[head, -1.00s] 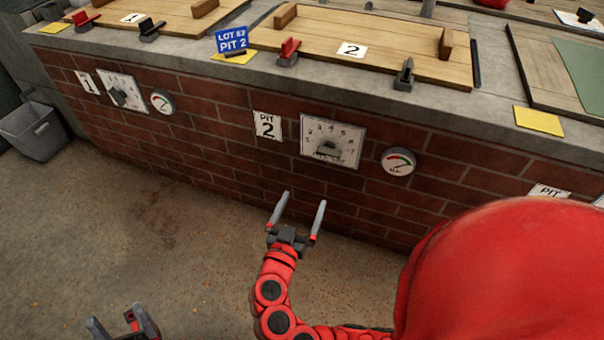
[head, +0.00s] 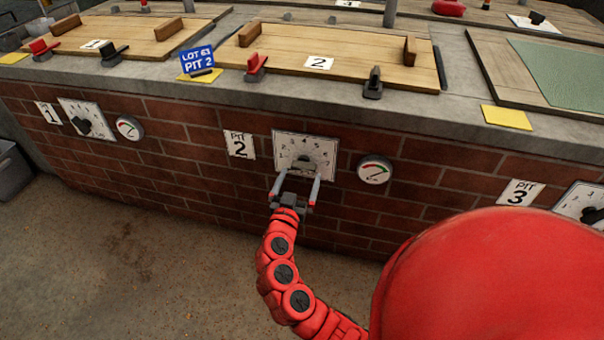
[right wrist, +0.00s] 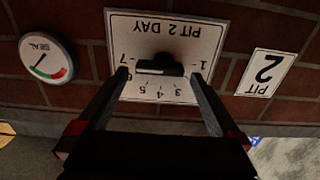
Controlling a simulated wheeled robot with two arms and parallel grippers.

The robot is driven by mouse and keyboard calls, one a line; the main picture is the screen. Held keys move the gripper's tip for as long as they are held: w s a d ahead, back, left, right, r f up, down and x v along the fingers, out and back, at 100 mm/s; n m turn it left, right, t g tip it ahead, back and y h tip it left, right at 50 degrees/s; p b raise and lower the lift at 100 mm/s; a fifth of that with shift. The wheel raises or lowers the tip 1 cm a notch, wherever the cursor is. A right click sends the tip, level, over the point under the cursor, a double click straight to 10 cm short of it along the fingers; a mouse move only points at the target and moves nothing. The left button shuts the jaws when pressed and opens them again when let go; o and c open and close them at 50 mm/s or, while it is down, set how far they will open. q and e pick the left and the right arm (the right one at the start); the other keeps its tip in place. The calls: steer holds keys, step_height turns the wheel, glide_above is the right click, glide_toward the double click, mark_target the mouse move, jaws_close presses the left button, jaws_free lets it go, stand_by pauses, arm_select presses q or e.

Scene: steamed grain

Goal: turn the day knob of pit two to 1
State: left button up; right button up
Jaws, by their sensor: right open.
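The pit two day knob (head: 304,163) is dark and sits on a white dial plate (head: 283,137) on the brick wall, beside the "PIT 2" sign (head: 239,144). My right gripper (head: 297,180) is open in front of the plate's lower part. In the right wrist view, which is upside down, the knob (right wrist: 160,66) appears between the open fingertips (right wrist: 160,74), with a gap on each side. The plate (right wrist: 205,35) reads "PIT 2 DAY", with numbers around the knob. My left gripper is out of view.
A round gauge (head: 374,171) is right of the dial plate. Pit one's dial (head: 94,110) is left and pit three's (head: 576,203) right. The counter edge (head: 330,112) juts above. The floor (head: 120,250) in front is clear.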

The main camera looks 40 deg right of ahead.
mark_target(304, 165)
steer(key=shift+x, duration=1.5)
steer(key=c, duration=1.1)
steer(key=shift+c, duration=0.2)
